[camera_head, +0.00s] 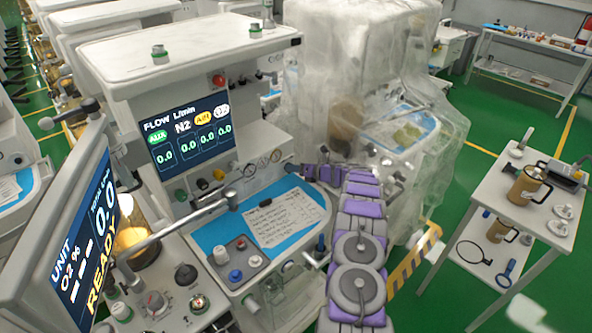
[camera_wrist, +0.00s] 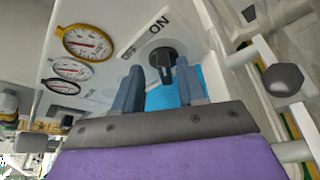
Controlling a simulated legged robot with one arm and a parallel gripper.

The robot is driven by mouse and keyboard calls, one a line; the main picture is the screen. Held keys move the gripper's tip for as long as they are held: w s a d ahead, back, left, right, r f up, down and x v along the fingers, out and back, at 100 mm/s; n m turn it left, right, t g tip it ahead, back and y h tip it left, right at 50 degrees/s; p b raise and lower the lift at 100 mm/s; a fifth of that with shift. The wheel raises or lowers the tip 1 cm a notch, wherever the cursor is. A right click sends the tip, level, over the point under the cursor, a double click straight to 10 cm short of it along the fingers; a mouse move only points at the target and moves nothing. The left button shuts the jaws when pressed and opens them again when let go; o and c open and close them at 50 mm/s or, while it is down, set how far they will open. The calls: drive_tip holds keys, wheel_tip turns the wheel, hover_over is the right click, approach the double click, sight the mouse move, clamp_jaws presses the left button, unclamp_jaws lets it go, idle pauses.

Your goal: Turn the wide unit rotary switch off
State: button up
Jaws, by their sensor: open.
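The rotary switch (camera_wrist: 163,56) is a dark knob on the white panel of the anaesthesia unit (camera_head: 185,55). The words OFF and ON are printed beside it in the wrist view. I cannot tell for certain which word the knob points to. My gripper (camera_wrist: 160,72) is open, with its two blue-grey fingers on either side of the knob in the picture. Whether they touch it is not clear. In the head view my gripper (camera_head: 312,172) is at the right end of the unit's front panel, and the fingers partly hide the panel there.
Round gauges (camera_wrist: 88,43) sit on the panel left of the switch. A blue work surface (camera_head: 225,232) with a paper sheet (camera_head: 285,217) lies below. A plastic-draped unit (camera_head: 345,60) stands close behind my arm. A side table (camera_head: 490,195) stands right on green floor.

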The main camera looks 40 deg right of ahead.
drive_tip(key=shift+d+f, duration=0.2)
drive_tip(key=shift+d, duration=0.35)
drive_tip(key=c, duration=0.5)
drive_tip(key=shift+s+a, duration=0.1)
clamp_jaws()
drive_tip(key=shift+a, duration=0.15)
drive_tip(key=shift+r, duration=0.1)
drive_tip(key=shift+a+n+h+b, duration=0.2)
drive_tip(key=shift+n+h+b, duration=0.25)
drive_tip(key=shift+n+h, duration=0.6)
drive_tip(key=n+h+b, duration=0.1)
drive_tip(key=n+b, duration=0.1)
drive_tip(key=a+n+h+b, duration=0.1)
drive_tip(key=n+b, duration=0.1)
drive_tip(key=b, duration=0.1)
drive_tip(key=shift+f, duration=0.2)
drive_tip(key=shift+a+r+n+h+b, duration=0.1)
drive_tip(key=shift+n+h+b, duration=0.65)
drive_tip(key=shift+n, duration=0.2)
drive_tip(key=shift+s+a+n+h, duration=0.1)
drive_tip(key=shift+n+h, duration=0.3)
drive_tip(key=shift+n, duration=0.2)
drive_tip(key=shift+t, duration=0.3)
